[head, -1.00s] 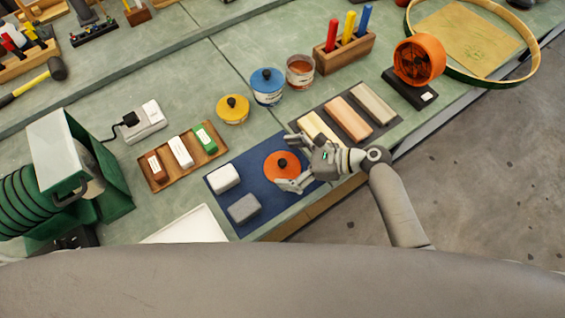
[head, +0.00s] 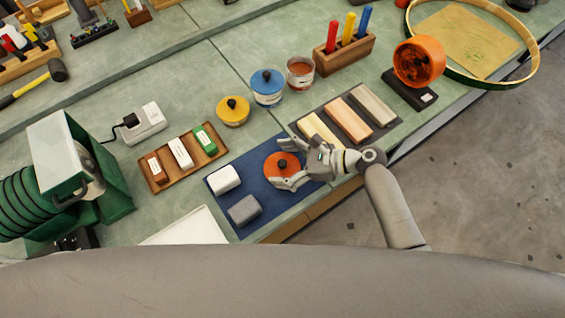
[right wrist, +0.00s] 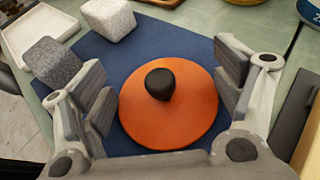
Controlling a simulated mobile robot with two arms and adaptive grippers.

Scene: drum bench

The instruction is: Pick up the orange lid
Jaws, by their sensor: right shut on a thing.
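The orange lid (head: 272,170), a round disc with a black knob, lies on the blue mat (head: 240,164). It shows whole in the right wrist view (right wrist: 190,115). My right gripper (head: 290,166) reaches in from the right and is shut on the lid, its fingers at opposite sides of the rim. In the right wrist view the gripper's finger pads (right wrist: 165,92) stand left and right of the disc, and the knob is between them. The lid looks flat on the mat. My left gripper is not in view.
A white block (head: 224,179) and a grey block (head: 244,209) sit on the mat's left part. A dark tray with long bars (head: 347,119) lies close behind the gripper. Yellow (head: 232,110) and blue (head: 267,86) lidded containers stand farther back.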

